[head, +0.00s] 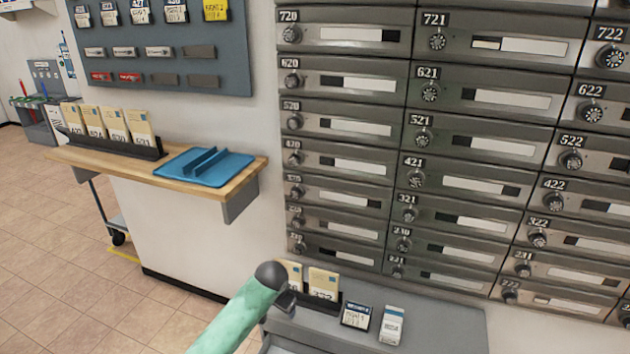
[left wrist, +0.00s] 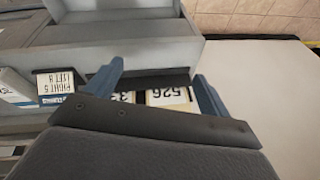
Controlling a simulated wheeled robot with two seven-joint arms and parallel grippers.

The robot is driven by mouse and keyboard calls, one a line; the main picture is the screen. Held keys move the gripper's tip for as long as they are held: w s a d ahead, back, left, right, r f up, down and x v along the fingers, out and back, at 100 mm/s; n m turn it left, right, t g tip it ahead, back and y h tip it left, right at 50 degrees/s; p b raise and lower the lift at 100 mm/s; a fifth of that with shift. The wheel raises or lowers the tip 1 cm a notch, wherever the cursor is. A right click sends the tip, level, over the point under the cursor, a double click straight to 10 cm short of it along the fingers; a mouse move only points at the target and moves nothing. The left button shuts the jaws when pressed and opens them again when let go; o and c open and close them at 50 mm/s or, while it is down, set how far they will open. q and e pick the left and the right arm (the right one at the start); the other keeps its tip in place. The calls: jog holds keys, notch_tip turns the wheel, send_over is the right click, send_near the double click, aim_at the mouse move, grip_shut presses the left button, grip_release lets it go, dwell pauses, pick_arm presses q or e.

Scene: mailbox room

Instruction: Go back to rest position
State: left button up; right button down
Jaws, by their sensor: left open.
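My left arm comes in from the bottom left of the head view as a pale green link with a dark round end; its jaws are hidden or too small to make out there. In the left wrist view my left gripper (left wrist: 158,70) has its two blue-grey fingers spread apart. A numbered envelope marked 526 (left wrist: 168,97) and another beside it show in the gap between the fingers, beyond the dark palm edge. No envelope is clamped. The right gripper is not in view.
Below the metal mailboxes (head: 345,127), a grey counter (head: 440,325) carries a dark envelope holder, a small dark box (head: 356,315) and a white box (head: 391,325). A wooden shelf (head: 240,181) holds a blue tray (head: 222,172) and more envelopes. Tiled floor at left is open.

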pick_arm(q)
jog(key=s+r+n+t+h+p, duration=0.1)
jog(key=s+r+p, duration=0.1)
jog(key=s+r, duration=0.65)
jog(key=s+r+n+t+h+p, duration=0.1)
jog(key=s+r+p, duration=0.2)
jog(key=s+r, duration=0.55)
jog(key=s+a+f+n+g+p, duration=0.1)
jog(key=s+f, duration=0.3)
jog(key=s, duration=0.9)
jog(key=s+a+f+n+g+p, duration=0.1)
jog(key=s+f+p, duration=0.3)
jog(key=s, duration=1)
jog(key=shift+s+a+f+g, duration=0.2)
jog(key=shift+a+g, duration=0.25)
jog(key=shift+g, duration=0.35)
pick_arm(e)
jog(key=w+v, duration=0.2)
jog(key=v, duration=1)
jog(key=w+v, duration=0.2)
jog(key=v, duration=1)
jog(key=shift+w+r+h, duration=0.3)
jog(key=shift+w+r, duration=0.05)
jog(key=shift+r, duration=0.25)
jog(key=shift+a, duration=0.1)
